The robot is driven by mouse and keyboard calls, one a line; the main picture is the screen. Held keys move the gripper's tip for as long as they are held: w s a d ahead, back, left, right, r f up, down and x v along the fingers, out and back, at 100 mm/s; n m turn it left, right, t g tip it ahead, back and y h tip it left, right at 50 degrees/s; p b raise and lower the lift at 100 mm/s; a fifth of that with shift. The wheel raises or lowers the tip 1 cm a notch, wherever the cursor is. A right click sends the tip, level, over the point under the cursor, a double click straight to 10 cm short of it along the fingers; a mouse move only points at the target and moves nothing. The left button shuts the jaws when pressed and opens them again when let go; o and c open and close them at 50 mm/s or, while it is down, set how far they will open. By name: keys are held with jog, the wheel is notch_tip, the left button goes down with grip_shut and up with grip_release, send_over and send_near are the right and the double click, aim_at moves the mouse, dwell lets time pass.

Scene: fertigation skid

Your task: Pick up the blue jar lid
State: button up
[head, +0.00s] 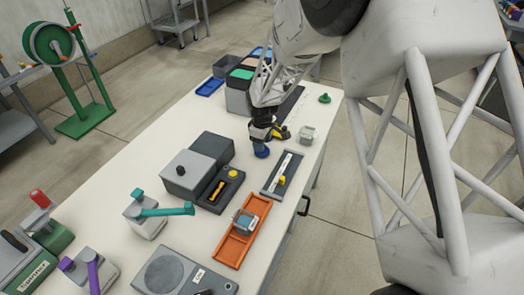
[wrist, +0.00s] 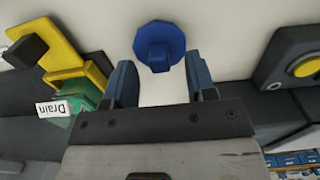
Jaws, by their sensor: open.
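The blue jar lid (wrist: 160,42) is a round blue disc with a raised block-shaped grip, lying on the white tabletop. In the wrist view it is at the top centre, just beyond the fingertips and roughly centred between them. My gripper (wrist: 160,78) is open, with a blue-grey finger on each side and nothing visible between them. In the head view the lid (head: 261,152) shows just below my gripper (head: 260,138), near the middle of the table. From these views I cannot tell the exact height of the fingers above the lid.
A yellow and black item (wrist: 58,50) and a green part labelled "Drain" (wrist: 72,102) are left in the wrist view. A grey panel with a yellow knob (head: 233,174) stands left of the lid, a slotted plate (head: 270,184) in front. Bare tabletop surrounds the lid.

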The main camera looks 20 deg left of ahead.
jog(key=shift+f, duration=1)
grip_shut()
jog(key=shift+r, duration=0.1)
jog(key=shift+r, duration=4.95)
jog(key=shift+r, duration=1.5)
